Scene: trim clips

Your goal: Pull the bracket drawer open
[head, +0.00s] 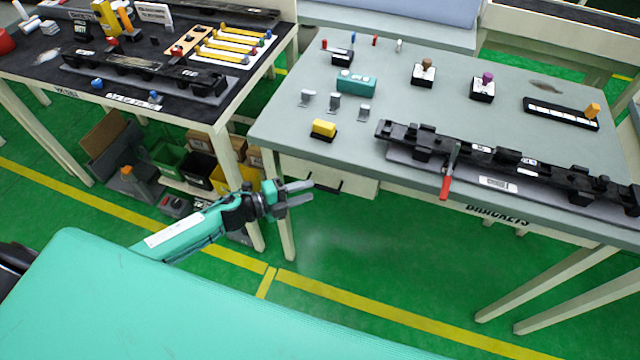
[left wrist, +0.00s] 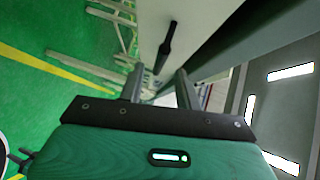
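The bracket drawer (head: 358,187) is a pale box front under the near left part of the grey table, and it looks shut. Its dark bar handle (head: 330,186) is partly hidden by my gripper in the head view. In the left wrist view the black handle (left wrist: 167,47) stands out from the pale drawer front (left wrist: 190,22). My left gripper (head: 307,191) is open and empty, its fingers pointing at the handle. In the left wrist view the handle lies just beyond the gap between the fingertips (left wrist: 158,76), apart from them. My right gripper is in neither view.
The grey table (head: 290,125) above holds a long black trim part (head: 480,155), a red-handled clamp (head: 446,185), a yellow block (head: 324,127) and several small fixtures. A dark-topped table (head: 30,65) stands at left with bins beneath. The green floor in front is clear.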

